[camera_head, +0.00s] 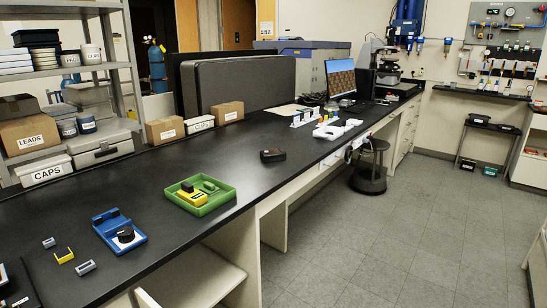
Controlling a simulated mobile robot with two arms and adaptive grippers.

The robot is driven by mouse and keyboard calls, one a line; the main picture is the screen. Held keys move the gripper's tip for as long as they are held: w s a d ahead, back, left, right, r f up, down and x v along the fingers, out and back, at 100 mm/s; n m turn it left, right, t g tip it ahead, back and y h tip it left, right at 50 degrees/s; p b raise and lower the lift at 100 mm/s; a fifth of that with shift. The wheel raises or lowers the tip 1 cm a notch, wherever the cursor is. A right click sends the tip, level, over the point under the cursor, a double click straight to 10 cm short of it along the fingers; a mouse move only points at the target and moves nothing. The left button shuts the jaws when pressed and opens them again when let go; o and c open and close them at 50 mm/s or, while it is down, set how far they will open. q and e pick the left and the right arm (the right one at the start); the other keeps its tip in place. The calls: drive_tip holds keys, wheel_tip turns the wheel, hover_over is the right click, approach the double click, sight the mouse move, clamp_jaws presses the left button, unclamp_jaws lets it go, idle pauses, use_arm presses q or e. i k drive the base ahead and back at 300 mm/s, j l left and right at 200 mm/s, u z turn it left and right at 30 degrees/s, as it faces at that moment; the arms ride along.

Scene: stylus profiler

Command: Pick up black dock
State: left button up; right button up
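A small black box-shaped object (273,155), which looks like the black dock, sits alone on the black bench top (240,150), near the middle of the picture and close to the bench's front edge. Its top has a small detail too small to make out. Nothing touches it. Neither of my grippers shows in the head view.
A green tray (225,198) holding yellow and green items lies left of the dock. Further left are a blue device with a black knob (120,230) and several small blocks. Bench around the dock is clear.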

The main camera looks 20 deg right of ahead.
sight(278, 155)
drive_tip(key=l+u, duration=0.4)
drive_tip(key=l, duration=1.65)
drive_tip(key=i+l, duration=0.05)
